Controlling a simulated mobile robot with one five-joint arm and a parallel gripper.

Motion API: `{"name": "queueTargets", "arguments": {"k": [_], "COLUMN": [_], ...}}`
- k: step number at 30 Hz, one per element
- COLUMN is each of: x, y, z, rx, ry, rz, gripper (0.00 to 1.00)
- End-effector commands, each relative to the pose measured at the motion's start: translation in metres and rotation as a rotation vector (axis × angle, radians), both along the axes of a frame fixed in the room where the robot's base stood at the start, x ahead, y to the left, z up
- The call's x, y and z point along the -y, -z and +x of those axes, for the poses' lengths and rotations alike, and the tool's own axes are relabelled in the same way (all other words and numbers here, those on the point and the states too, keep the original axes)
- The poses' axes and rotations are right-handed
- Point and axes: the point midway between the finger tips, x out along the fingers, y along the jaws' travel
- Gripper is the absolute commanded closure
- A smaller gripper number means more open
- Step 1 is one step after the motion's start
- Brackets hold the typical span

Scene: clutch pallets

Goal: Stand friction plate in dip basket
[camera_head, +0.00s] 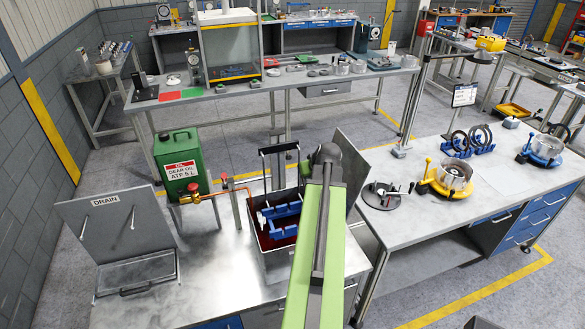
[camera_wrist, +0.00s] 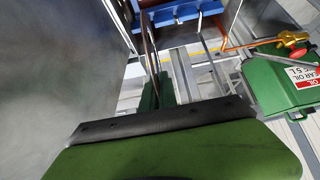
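The blue dip basket (camera_head: 279,217) sits in an open tank (camera_head: 262,256) of dark red liquid on the near bench. Its blue frame also shows at the top of the wrist view (camera_wrist: 182,12). My gripper (camera_wrist: 157,90) shows there as narrow green fingers close together. A thin dark strip between them, seen edge-on, looks like the friction plate (camera_wrist: 149,48), pointing up towards the basket. It appears apart from the basket, though the depth is hard to judge. In the head view my green arm reaches to the tank's right side and hides the fingers and plate.
A green oil can (camera_head: 181,160) and orange pipe with red-handled valve (camera_head: 205,195) stand left of the tank. A grey drain board (camera_head: 118,228) is further left. A raised grey panel (camera_head: 352,165) stands close right of my wrist. Dark rings (camera_head: 480,138) stand on the right bench.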

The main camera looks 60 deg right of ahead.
Motion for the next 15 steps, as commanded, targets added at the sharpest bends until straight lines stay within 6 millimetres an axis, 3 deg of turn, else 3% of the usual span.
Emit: {"name": "queueTargets", "arguments": {"k": [15], "x": [0.0], "y": [0.042], "z": [0.0], "rx": [0.0], "ry": [0.0], "rz": [0.0], "gripper": [1.0]}}
